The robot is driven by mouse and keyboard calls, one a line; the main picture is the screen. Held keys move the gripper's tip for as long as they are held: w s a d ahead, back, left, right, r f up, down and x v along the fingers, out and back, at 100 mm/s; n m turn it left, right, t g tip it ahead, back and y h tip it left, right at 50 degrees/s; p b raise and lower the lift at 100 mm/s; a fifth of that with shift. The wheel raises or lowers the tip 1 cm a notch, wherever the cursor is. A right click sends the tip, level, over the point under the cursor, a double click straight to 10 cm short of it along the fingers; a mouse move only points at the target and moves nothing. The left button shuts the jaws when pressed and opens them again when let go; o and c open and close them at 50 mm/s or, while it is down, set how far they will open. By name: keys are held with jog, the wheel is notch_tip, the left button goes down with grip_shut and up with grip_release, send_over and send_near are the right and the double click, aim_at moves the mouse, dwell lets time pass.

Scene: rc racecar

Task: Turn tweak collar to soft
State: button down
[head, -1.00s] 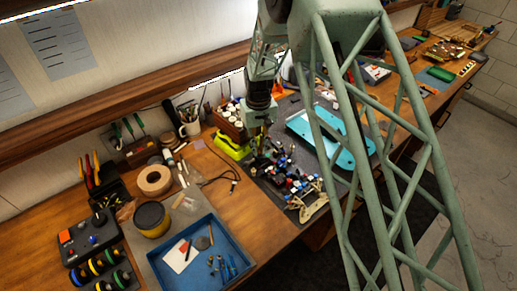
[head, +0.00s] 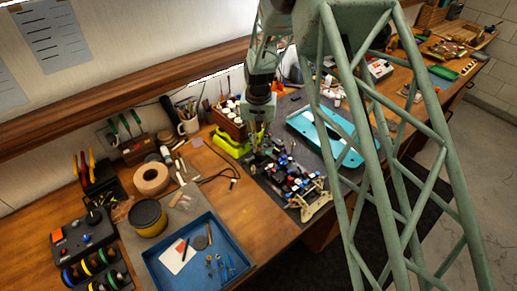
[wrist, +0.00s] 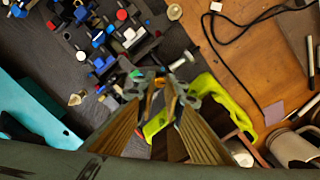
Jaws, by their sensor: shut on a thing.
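The RC car chassis (head: 303,183), crowded with red, blue, white and black parts, lies on the dark mat. It also shows at the upper left of the wrist view (wrist: 112,38). My gripper (head: 256,146) points down at the chassis end nearest the yellow-green body part. In the wrist view my gripper (wrist: 160,88) has its fingertips close together around a small orange-gold piece (wrist: 158,80), which appears to be the tweak collar. The fingers hide most of it, and no soft marking is readable.
A yellow-green part (wrist: 222,95) lies close beside my fingers. A turquoise body shell (head: 325,138) lies behind the chassis. A blue tray (head: 166,277) with small tools is at the front. A mug (wrist: 290,146) and a cable (wrist: 232,42) are near the gripper.

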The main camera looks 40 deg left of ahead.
aim_at(259, 149)
jog(key=m+b, duration=0.2)
jog(key=m, duration=0.2)
jog(key=shift+m, duration=0.3)
jog(key=shift+m+b, duration=0.75)
jog(key=shift+m, duration=1.35)
jog(key=c, duration=2.7)
grip_release()
jog(key=shift+r, duration=0.15)
jog(key=shift+r, duration=5.85)
jog(key=shift+d, duration=0.1)
